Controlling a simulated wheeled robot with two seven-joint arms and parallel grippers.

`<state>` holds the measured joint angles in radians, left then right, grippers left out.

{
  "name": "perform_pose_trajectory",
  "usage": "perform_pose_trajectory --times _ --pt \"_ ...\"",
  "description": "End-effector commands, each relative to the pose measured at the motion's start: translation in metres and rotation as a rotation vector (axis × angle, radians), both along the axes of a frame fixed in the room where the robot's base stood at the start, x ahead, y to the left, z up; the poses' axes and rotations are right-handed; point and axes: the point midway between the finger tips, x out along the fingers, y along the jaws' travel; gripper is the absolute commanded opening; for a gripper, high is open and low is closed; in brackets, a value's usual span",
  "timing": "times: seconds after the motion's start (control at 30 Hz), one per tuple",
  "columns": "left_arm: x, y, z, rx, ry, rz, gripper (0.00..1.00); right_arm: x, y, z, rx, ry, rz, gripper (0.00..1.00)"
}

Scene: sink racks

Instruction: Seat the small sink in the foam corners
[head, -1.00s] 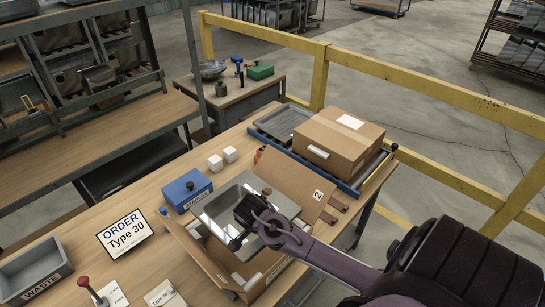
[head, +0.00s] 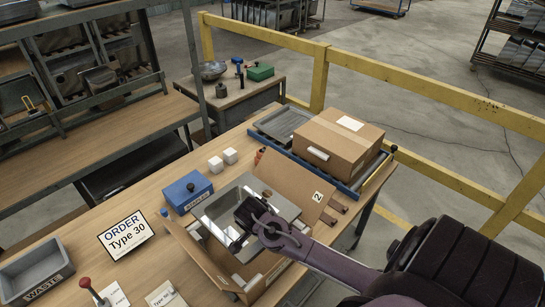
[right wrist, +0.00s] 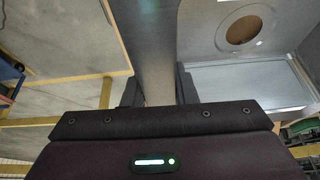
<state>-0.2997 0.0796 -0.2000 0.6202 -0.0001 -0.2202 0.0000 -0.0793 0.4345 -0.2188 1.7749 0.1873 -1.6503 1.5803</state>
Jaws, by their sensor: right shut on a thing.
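The small steel sink (head: 217,209) is tilted over the open cardboard carton (head: 192,252) in the head view. My right gripper (head: 240,230) is shut on the sink's near edge. In the right wrist view, the gripper's fingers (right wrist: 158,92) pinch the metal wall, and the sink's bowl with its round drain hole (right wrist: 239,30) shows at the upper right. Pale pieces (head: 256,281) show at the carton's near side; the sink and gripper hide most of the interior, so I cannot tell whether the sink touches any foam corner. My left gripper is out of view.
Two white blocks (head: 223,160) and a blue staples box (head: 187,190) stand behind the carton. A closed carton (head: 338,140) sits on the blue-railed conveyor at the right. A grey waste bin (head: 35,277) and order sign (head: 126,234) are at left.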

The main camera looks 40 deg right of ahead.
Motion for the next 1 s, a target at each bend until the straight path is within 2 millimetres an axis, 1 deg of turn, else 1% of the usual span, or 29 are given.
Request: perform_pose_trajectory --times 0.03,0.23,0.77,1.0 --pt "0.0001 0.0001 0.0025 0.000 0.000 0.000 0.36 0.0016 -0.0001 0.0032 0.000 -0.006 -0.002 0.00" --pt "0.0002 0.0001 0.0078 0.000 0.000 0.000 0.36 0.0015 -0.0001 0.0034 0.001 -0.007 -0.003 0.00" --pt "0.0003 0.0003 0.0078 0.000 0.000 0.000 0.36 0.0018 0.0001 0.0022 0.001 -0.007 -0.001 0.00" --pt "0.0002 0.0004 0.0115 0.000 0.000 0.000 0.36 0.0017 0.0002 0.0032 0.001 -0.009 0.000 0.00"
